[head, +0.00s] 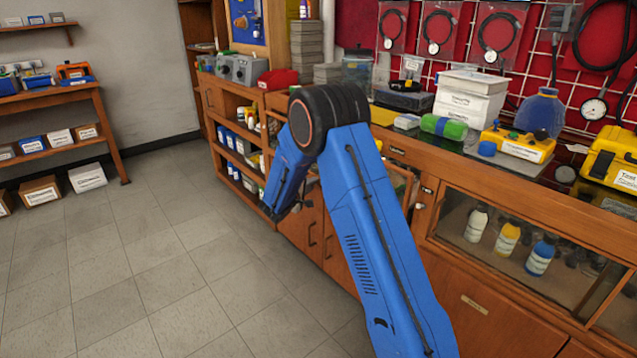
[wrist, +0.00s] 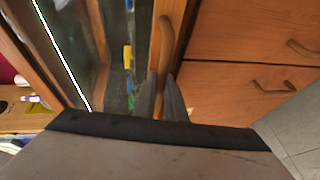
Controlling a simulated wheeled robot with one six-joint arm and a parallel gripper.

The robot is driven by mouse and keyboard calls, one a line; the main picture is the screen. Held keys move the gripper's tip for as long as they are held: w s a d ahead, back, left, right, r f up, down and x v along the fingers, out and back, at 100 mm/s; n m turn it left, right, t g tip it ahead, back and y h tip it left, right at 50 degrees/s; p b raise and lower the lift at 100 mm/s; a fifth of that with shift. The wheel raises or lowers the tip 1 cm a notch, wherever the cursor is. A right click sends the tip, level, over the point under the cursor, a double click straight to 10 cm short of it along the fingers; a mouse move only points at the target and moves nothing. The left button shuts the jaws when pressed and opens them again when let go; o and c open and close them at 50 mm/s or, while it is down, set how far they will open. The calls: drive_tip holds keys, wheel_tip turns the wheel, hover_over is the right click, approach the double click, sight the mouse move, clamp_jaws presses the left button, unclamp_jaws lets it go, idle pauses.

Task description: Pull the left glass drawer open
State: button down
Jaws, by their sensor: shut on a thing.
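The left glass drawer shows in the wrist view as a pane in a wooden front frame (wrist: 145,25), with blurred coloured items behind the glass. Its curved wooden handle (wrist: 165,45) runs between the dark fingertips of my gripper (wrist: 163,92), which is shut on it. In the head view, my blue arm covers most of this drawer and hides my gripper and the handle. Only a narrow part of the drawer (head: 402,187) shows right of the arm. How far the drawer stands out from the cabinet is hard to tell.
A second glass front (head: 470,215) with several bottles behind it lies to the right. Wooden doors and drawers with curved handles (wrist: 275,86) are beside the gripped handle. The counter above holds boxes, a green cylinder (head: 443,127) and a yellow case (head: 612,158). Floor at left is clear.

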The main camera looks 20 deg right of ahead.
drive_tip(key=s+a, duration=0.3)
drive_tip(key=a, duration=0.7)
drive_tip(key=s+a, duration=0.4)
drive_tip(key=a, duration=0.6)
drive_tip(key=shift+s+a, duration=0.3)
drive_tip(key=shift+a, duration=0.05)
drive_tip(key=c, duration=2.1)
unclamp_jaws()
drive_tip(key=v, duration=1.7)
drive_tip(key=shift+s+a+r, duration=0.1)
drive_tip(key=shift+a, duration=0.05)
